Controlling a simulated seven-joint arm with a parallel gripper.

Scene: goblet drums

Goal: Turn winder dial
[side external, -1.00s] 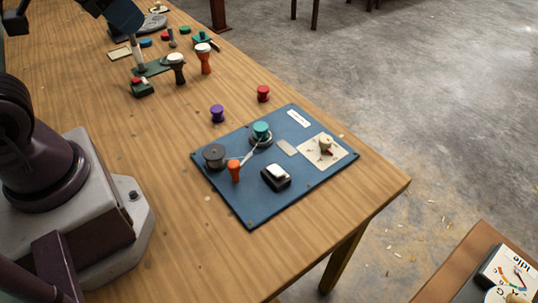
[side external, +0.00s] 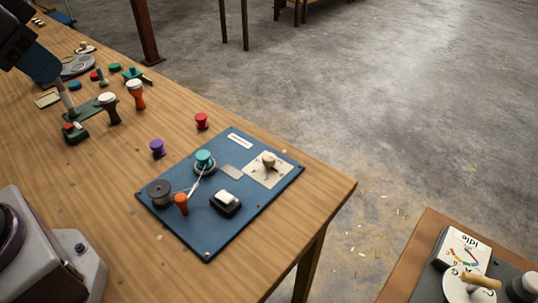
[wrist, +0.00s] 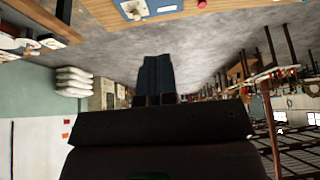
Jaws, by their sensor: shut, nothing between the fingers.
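The winder is a flat blue board (side external: 235,218) near the table's right corner. On its far right a cream plate with small marks (side external: 258,177) carries a pale knob dial (side external: 268,160). The board also bears a grey spool (side external: 160,193), a teal spool (side external: 204,160) with a pale strand, an orange peg (side external: 181,204) and a black-and-white switch (side external: 226,203). My gripper (side external: 48,74) is at the upper left, well away from the dial and above the table. In the wrist view its dark blue fingers (wrist: 157,65) are together and empty.
Purple (side external: 157,148) and red (side external: 201,121) spools stand behind the board. Small goblet drums (side external: 136,94) and a grey post (side external: 66,100) stand near my gripper. A bench at the lower right holds an "idle" gauge (side external: 462,250) and a disc with a wooden handle (side external: 480,282).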

